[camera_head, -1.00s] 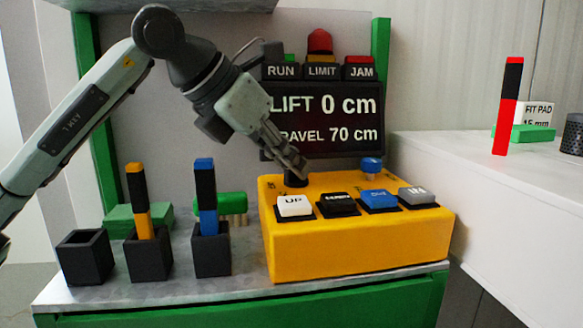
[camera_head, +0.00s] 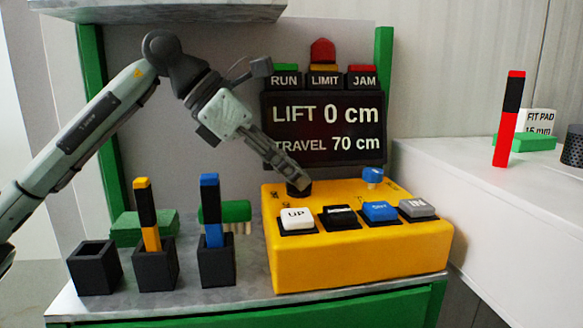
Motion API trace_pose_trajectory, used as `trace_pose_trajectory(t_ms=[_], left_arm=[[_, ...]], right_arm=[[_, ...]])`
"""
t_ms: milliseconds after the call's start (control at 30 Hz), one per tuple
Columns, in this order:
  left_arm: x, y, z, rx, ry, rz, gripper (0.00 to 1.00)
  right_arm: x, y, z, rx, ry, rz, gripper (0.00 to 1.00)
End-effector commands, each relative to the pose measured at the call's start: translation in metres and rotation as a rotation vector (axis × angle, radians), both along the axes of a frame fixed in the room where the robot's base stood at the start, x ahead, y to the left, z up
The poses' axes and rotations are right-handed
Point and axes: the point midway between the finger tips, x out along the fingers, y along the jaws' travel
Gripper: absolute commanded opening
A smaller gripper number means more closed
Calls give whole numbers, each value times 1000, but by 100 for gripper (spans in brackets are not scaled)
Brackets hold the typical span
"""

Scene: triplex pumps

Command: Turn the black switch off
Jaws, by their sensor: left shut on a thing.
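The black switch (camera_head: 298,188) is a small dark round knob at the back left of the yellow control box (camera_head: 360,252). My left gripper (camera_head: 302,179) comes down to it at a slant from the upper left. Its fingers are shut on the switch and partly cover it, so its exact turn position is hard to see. A blue knob (camera_head: 373,176) stands at the back right of the same box. My right gripper is not in view.
White UP (camera_head: 297,215), black, blue and grey buttons line the box front. Behind is a display (camera_head: 325,130) reading LIFT 0 cm, TRAVEL 70 cm, with RUN, LIMIT and JAM lamps above. Black holders (camera_head: 155,262), two with coloured bars, stand left. A white counter (camera_head: 500,200) is right.

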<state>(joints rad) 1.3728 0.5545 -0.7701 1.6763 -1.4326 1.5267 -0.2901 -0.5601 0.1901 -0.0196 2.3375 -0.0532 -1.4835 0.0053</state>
Motion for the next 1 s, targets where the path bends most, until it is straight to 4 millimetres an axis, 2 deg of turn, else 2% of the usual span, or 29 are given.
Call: trace_pose_trajectory(t_ms=[333,367,500,833,933,1000], left_arm=[[0,0,0,1,-3,-3,0],[0,0,0,0,-2,-2,16],[0,0,0,0,-2,-2,33],[0,2,2,0,-1,-1,33],[-1,8,9,0,-4,1,33],[-2,20,9,0,-1,3,33]], right_arm=[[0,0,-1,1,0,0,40],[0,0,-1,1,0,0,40],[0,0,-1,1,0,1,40],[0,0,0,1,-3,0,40],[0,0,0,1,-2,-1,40],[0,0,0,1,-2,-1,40]])
